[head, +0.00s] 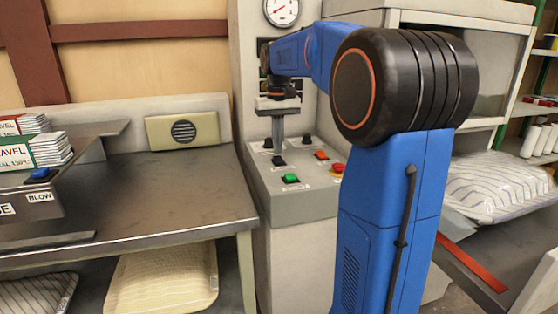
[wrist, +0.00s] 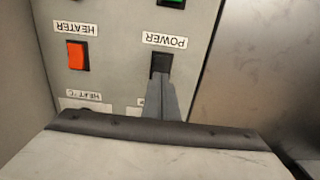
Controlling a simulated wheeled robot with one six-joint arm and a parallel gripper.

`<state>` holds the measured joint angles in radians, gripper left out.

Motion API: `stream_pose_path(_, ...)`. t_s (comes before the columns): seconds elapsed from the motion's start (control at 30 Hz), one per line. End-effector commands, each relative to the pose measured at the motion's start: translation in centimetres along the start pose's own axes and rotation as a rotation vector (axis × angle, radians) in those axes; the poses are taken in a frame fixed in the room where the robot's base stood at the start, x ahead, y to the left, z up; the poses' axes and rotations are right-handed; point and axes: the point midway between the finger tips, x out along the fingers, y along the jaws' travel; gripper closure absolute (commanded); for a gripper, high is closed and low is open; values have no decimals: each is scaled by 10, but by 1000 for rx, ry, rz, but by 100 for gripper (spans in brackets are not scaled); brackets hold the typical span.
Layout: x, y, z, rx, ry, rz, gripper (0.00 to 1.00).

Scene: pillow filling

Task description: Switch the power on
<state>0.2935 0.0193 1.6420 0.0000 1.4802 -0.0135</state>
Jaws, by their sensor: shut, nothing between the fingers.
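The power switch is a small black rocker on the control panel. In the wrist view the power switch (wrist: 161,62) sits beside its POWER label (wrist: 165,41), which reads upside down. In the head view the power switch (head: 279,161) lies just in front of my gripper (head: 278,140). My gripper points down at the panel, its fingers shut with nothing between them. In the wrist view the fingertips (wrist: 160,82) overlap the near edge of the switch. I cannot tell whether they touch it. The switch shows no lit colour.
The orange heater switch (wrist: 77,55) is beside the power switch. A green switch (head: 290,179) and a red button (head: 338,168) are on the same panel (head: 265,190). A gauge (head: 282,10) is above. A metal table (head: 180,190) stands at left.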

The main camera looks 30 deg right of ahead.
Motion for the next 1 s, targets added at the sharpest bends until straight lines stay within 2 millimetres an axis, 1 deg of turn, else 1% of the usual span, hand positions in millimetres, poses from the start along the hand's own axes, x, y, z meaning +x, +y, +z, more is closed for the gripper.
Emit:
stream_pose_path(0.27, 0, 0, 0, 0, 0, 0, 100)
stream_pose_path(1.0, 9, 0, 0, 0, -1, 0, 100)
